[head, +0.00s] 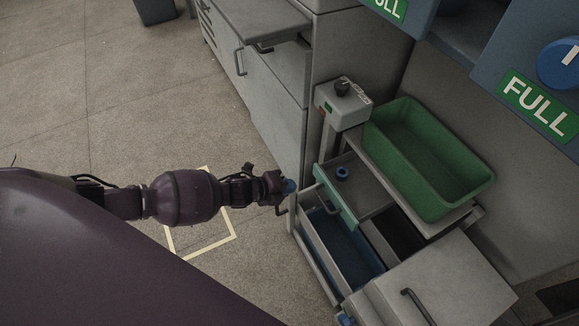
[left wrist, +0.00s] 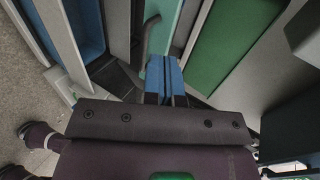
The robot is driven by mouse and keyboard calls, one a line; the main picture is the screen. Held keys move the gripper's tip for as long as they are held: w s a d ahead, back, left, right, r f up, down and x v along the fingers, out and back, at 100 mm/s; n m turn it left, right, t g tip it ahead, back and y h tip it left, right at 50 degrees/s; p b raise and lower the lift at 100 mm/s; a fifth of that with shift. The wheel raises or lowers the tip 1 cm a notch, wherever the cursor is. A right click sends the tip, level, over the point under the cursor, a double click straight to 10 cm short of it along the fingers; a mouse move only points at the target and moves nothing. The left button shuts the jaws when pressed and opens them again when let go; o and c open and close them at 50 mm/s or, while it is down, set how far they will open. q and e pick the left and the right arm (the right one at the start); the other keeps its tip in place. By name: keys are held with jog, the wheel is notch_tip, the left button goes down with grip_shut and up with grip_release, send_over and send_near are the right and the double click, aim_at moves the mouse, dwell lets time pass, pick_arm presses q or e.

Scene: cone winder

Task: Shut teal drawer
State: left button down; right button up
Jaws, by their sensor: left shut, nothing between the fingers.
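The teal drawer (head: 336,196) stands pulled out from the grey cabinet in the head view, with a small blue round item (head: 342,173) inside. My left gripper (head: 288,186) is shut and empty, its blue fingertips just left of the teal front. In the left wrist view the shut blue fingers (left wrist: 165,76) are close to a curved grey handle (left wrist: 148,38) and a teal panel (left wrist: 160,22). I cannot tell whether they touch. My right gripper is not in view.
A lower drawer with a blue inside (head: 343,245) is also open, below the teal one. A green tray (head: 476,184) sits above on the right. A grey control box (head: 338,105) stands behind.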

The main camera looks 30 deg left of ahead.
aim_at(344, 172)
pick_arm(q)
jog(key=b+x, duration=0.1)
jog(key=x, duration=0.5)
jog(key=b+x, duration=0.1)
jog(key=x, duration=0.2)
jog(key=shift+w+d+r+b, duration=0.15)
jog(key=shift+w+r+b, duration=0.1)
jog(key=shift+r+b, duration=0.1)
jog(key=shift+w+d+r, duration=0.1)
jog(key=shift+w+d, duration=0.25)
jog(key=shift+w, duration=0.2)
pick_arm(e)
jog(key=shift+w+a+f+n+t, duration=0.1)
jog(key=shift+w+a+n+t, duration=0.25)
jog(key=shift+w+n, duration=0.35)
